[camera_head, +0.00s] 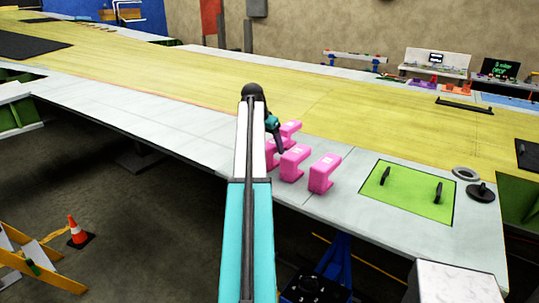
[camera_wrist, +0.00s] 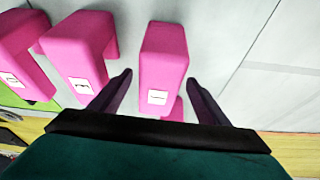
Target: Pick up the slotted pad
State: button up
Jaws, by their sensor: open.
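Several pink hooked blocks stand on the pale table edge in the head view, among them a right one (camera_head: 323,173), a middle one (camera_head: 294,162) and a rear one (camera_head: 290,131). I cannot tell for sure which thing is the slotted pad. My gripper (camera_head: 279,148) is over the left of this group. In the wrist view my gripper (camera_wrist: 159,77) is open, with a pink block (camera_wrist: 163,50) between its dark fingers and gaps on both sides. Another pink piece (camera_wrist: 174,110) shows partly behind it. My arm hides part of the group in the head view.
Two more pink blocks (camera_wrist: 78,50) (camera_wrist: 22,55) stand left of my fingers. A green panel (camera_head: 408,192) with black handles, a grey ring (camera_head: 466,173) and a black disc (camera_head: 481,192) lie to the right. The yellow surface (camera_head: 350,105) behind is mostly clear.

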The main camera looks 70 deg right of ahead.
jog(key=shift+c, duration=0.3)
jog(key=c, duration=1.2)
jog(key=shift+r+b, duration=1.65)
jog(key=shift+r, duration=3.35)
